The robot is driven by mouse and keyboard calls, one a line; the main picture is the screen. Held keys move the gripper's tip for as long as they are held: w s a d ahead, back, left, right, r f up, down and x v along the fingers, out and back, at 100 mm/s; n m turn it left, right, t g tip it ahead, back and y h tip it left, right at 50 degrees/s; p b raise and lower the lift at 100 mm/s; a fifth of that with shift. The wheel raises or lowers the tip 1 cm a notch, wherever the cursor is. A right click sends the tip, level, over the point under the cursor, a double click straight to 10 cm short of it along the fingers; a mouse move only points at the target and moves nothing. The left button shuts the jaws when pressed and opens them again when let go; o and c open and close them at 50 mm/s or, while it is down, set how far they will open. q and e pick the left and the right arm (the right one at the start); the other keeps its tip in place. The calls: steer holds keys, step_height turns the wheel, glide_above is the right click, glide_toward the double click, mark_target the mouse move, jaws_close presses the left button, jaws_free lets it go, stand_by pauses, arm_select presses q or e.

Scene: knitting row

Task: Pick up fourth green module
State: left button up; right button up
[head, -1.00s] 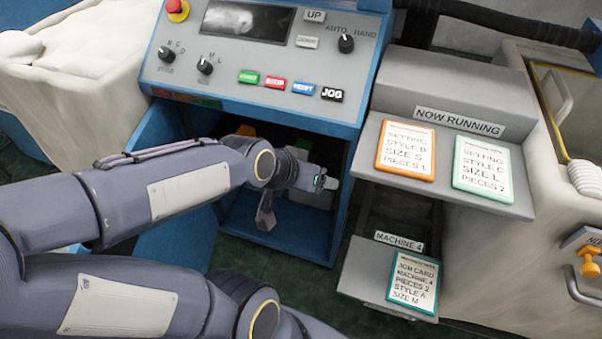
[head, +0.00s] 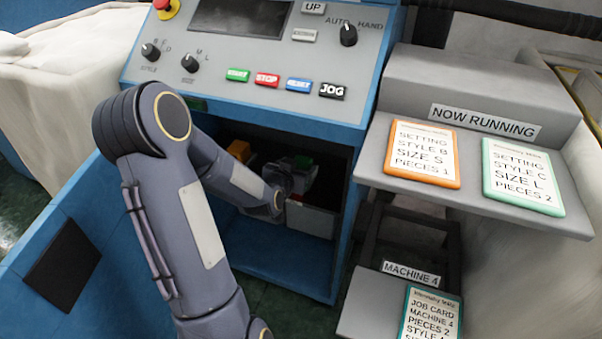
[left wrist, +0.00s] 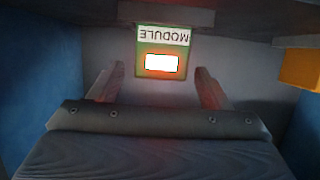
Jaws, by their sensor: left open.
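A green module (left wrist: 160,42) with a MODULE label, upside down in the left wrist view, shows a bright window with a red glow. My right gripper is not in view.
An orange block (head: 239,150) sits left of the green one in the cabinet; it likely shows in the wrist view too (left wrist: 300,68). The blue cabinet walls and the control panel (head: 262,65) close in above. A grey shelf with cards (head: 380,165) stands right.

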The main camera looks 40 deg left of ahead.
arm_select(q)
steer(key=shift+x, duration=1.45)
steer(key=c, duration=1.1)
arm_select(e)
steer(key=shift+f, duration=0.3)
